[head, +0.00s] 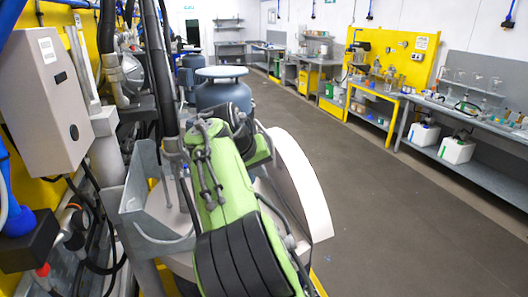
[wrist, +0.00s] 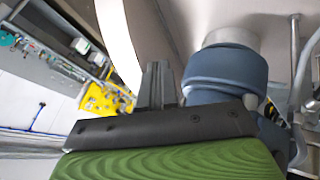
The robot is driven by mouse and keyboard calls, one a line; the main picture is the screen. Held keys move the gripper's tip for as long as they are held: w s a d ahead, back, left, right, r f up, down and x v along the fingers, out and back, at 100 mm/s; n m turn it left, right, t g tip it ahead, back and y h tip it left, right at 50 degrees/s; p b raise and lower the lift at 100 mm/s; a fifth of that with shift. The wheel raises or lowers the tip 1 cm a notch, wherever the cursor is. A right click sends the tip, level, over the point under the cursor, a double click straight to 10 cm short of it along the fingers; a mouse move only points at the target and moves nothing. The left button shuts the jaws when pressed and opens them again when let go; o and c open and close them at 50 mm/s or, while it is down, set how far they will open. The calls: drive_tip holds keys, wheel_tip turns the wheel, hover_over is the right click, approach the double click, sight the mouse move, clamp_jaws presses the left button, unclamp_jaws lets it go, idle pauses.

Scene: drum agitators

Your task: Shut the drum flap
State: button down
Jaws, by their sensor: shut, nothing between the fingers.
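The drum flap appears to be the large pale curved panel (head: 300,185), standing raised to the right of my green arm in the head view. In the wrist view its white edge and beige face (wrist: 150,30) rise beside my gripper (wrist: 158,68). The gripper's dark fingers are together and empty, close to the panel; I cannot tell whether they touch it. My arm hides the gripper and much of the drum under the panel in the head view.
A blue-grey drum (head: 222,92) with a pale top stands beyond my arm; a blue drum-like body (wrist: 225,70) shows in the wrist view. A grey control box (head: 45,95) and pipes crowd the left. Open floor (head: 375,215) lies right, before benches (head: 480,120).

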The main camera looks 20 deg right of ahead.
approach(291, 184)
drive_tip(key=x, duration=0.4)
drive_tip(key=shift+f+b, duration=0.1)
drive_tip(key=shift+b, duration=0.25)
drive_tip(key=shift+a, duration=0.1)
drive_tip(key=shift+w, duration=0.1)
drive_tip(key=shift+a, duration=0.1)
